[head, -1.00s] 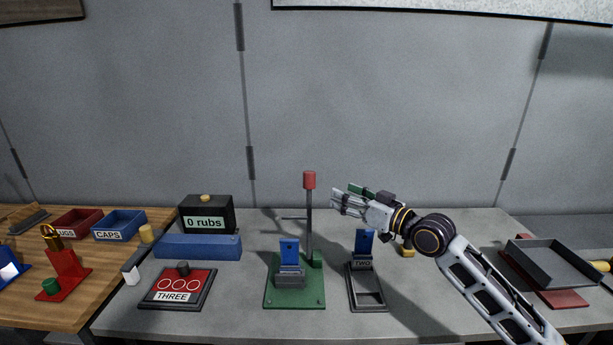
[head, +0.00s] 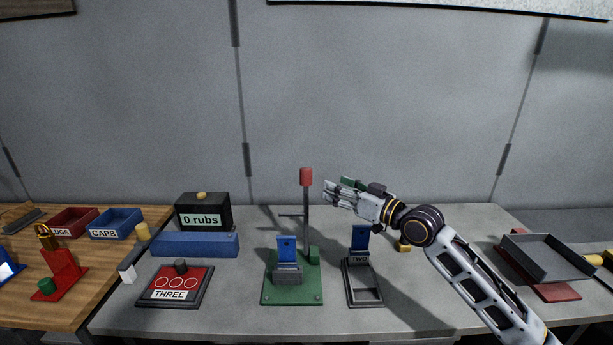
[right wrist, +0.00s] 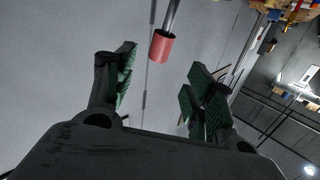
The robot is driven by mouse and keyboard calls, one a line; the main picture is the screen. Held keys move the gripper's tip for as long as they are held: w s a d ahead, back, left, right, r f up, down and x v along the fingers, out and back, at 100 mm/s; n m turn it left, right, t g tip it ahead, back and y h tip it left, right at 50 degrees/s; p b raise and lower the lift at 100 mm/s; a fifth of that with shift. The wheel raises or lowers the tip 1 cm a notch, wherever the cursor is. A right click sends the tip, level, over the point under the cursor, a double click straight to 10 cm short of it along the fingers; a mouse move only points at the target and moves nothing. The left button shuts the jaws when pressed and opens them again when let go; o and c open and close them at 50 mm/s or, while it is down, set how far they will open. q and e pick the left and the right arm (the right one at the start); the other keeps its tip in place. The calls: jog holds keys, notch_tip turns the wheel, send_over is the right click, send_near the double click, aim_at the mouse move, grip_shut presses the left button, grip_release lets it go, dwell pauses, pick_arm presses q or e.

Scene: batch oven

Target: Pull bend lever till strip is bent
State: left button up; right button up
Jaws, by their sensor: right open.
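The bend lever (head: 306,215) stands upright on a green base plate (head: 292,293), with a red knob (head: 306,177) on top. A blue strip (head: 286,248) stands upright in the grey clamp (head: 288,273) on that plate and looks straight. My right gripper (head: 333,193) is open and empty, just right of the lever a little below the knob. In the right wrist view the red knob (right wrist: 162,47) shows beyond and between the open fingers (right wrist: 158,90), apart from them. My left gripper is not in view.
A grey stand marked TWO (head: 365,286) with a blue piece is right of the green plate. A red THREE board (head: 176,282), a blue block (head: 195,244) and a black "0 rubs" box (head: 203,212) are left. A dark tray (head: 545,257) lies far right.

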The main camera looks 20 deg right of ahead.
aim_at(310, 177)
jog(key=p+x, duration=0.1)
jog(key=x, duration=0.4)
jog(key=shift+w+a, duration=0.15)
jog(key=shift+w, duration=0.05)
jog(key=shift+w+a, duration=0.3)
jog(key=shift+w, duration=0.25)
jog(key=shift+p+x, duration=0.4)
jog(key=shift+x, duration=0.7)
jog(key=shift+w+a+r, duration=0.1)
jog(key=shift+w+a, duration=0.1)
jog(key=shift+w, duration=0.15)
jog(key=shift+x, duration=1)
jog(key=shift+w+a, duration=0.15)
jog(key=shift+w, duration=0.1)
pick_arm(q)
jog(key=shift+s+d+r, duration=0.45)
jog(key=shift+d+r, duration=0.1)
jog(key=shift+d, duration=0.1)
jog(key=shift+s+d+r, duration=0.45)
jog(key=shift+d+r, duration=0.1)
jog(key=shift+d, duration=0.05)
